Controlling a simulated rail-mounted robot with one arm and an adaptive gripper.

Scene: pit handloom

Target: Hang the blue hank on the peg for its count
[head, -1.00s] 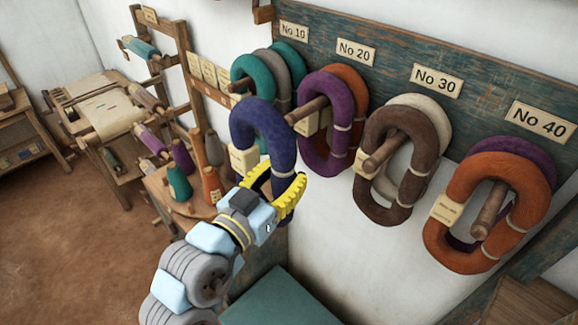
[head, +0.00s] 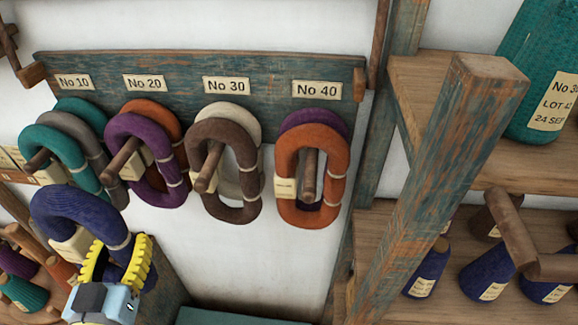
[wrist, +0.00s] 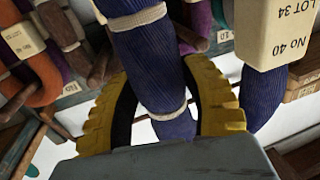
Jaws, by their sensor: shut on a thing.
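My gripper (head: 115,262) is at the lower left of the head view, its yellow fingers shut on the blue hank (head: 72,208). The hank hangs upright in front of and below the No 10 hanks, apart from the board. In the wrist view the blue hank (wrist: 152,60) runs between the fingers (wrist: 158,108), with a pale tie around it. Its tag (wrist: 290,30) reads No 40, LOT 34. The No 40 peg (head: 309,172) carries an orange hank (head: 287,158) in front and a purple hank (head: 318,117) behind; its front end shows inside the orange loop.
The peg board (head: 270,85) also holds hanks under No 10 (head: 75,82), No 20 (head: 144,82) and No 30 (head: 226,86). A wooden post (head: 445,180) and shelves with yarn cones (head: 490,275) stand at right. Bare wall lies below the pegs.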

